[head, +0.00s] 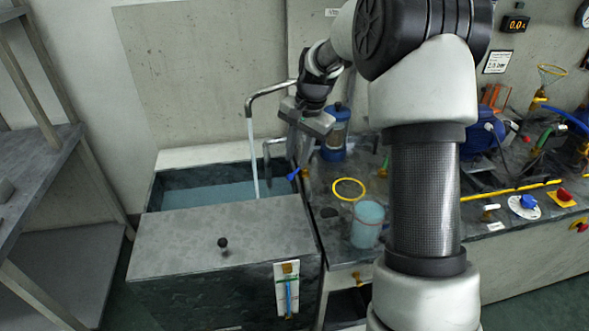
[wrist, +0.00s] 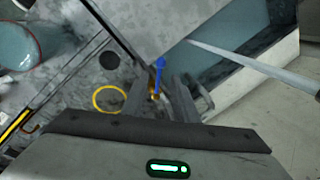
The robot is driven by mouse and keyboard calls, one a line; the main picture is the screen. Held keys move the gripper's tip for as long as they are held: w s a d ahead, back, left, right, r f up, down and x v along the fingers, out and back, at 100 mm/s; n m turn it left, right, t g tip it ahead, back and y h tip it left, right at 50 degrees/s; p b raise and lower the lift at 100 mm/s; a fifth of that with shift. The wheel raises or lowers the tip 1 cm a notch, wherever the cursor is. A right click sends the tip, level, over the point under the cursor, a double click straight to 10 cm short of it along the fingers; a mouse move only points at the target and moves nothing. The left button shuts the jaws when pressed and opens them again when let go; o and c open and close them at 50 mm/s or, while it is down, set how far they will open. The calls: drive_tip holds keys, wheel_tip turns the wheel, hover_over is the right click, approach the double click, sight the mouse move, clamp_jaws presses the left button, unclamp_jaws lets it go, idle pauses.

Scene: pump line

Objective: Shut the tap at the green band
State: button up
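A grey bent spout (head: 272,90) pours a stream of water (head: 252,150) into the tank (head: 215,195) at the left; the stream also crosses the wrist view (wrist: 240,62). A blue tap lever (head: 293,174) sits at the tank's right edge. In the wrist view the blue lever (wrist: 159,72) shows beyond and between my fingertips. My gripper (head: 299,150) is open above it, fingers apart (wrist: 160,100); contact cannot be told. A white level gauge (head: 288,290) on the tank front shows a blue column; a greenish mark near its top is too small to be sure of.
A blue-capped canister (head: 336,135) stands close right of my gripper. A yellow ring (head: 349,189) and a clear beaker of bluish liquid (head: 367,225) are on the bench. A tank cover (head: 200,240) with a black knob lies in front. Metal shelves (head: 45,150) stand at left.

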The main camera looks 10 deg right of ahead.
sight(293, 174)
drive_tip(key=f, duration=0.5)
drive_tip(key=shift+w+a, duration=0.35)
drive_tip(key=shift+r, duration=0.1)
clamp_jaws()
